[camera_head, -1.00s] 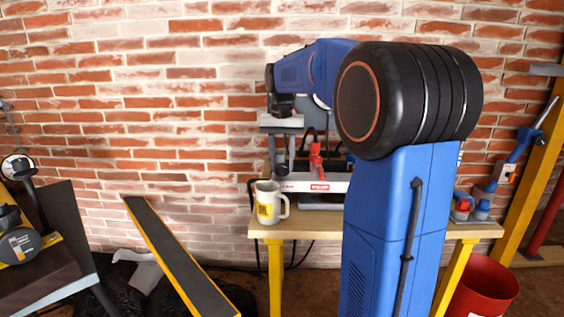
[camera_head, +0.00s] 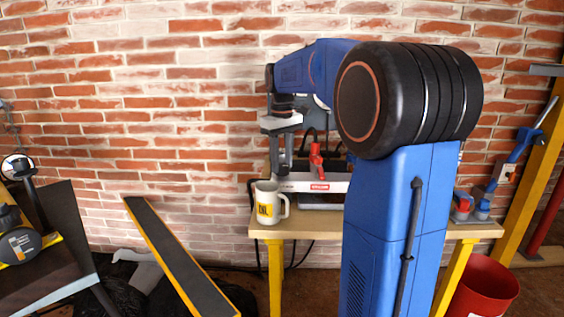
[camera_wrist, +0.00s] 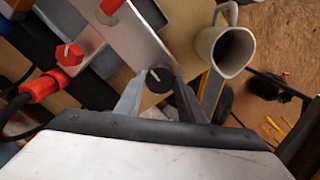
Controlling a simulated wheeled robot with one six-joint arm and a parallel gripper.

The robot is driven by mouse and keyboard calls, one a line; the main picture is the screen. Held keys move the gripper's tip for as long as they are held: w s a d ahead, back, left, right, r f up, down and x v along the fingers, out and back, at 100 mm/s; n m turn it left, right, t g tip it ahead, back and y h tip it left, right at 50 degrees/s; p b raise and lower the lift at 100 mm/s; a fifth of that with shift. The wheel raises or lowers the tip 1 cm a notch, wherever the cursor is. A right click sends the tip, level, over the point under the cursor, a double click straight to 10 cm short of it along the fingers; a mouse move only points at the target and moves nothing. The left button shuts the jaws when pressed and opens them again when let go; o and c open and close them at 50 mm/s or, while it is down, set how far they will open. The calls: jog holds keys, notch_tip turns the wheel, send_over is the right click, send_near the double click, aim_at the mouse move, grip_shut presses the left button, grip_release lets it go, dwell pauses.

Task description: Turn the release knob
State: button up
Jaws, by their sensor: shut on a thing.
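In the wrist view a dark round knob (camera_wrist: 158,77) with a pale mark on its face sits between the two grey fingers of my gripper (camera_wrist: 160,83). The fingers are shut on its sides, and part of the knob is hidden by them. In the head view my gripper (camera_head: 282,165) points down at the left end of a pale metal bar (camera_head: 335,187) on the workbench. The knob cannot be made out there. The bar also shows in the wrist view (camera_wrist: 140,45), running to the upper left from the knob.
A white mug (camera_head: 266,215) with a yellow label stands close to the gripper at the workbench's (camera_head: 300,230) front left; it also shows in the wrist view (camera_wrist: 208,42). A red knob (camera_wrist: 69,53) and a red plug (camera_wrist: 40,88) with black cable lie left.

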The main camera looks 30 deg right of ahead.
aim_at(282, 166)
jog(key=shift+n, duration=0.3)
dwell(0.4)
jog(key=o, duration=1)
jog(key=shift+o, duration=0.2)
jog(key=shift+r, duration=0.1)
notch_tip(282, 166, up, 17)
jog(key=shift+r, duration=0.1)
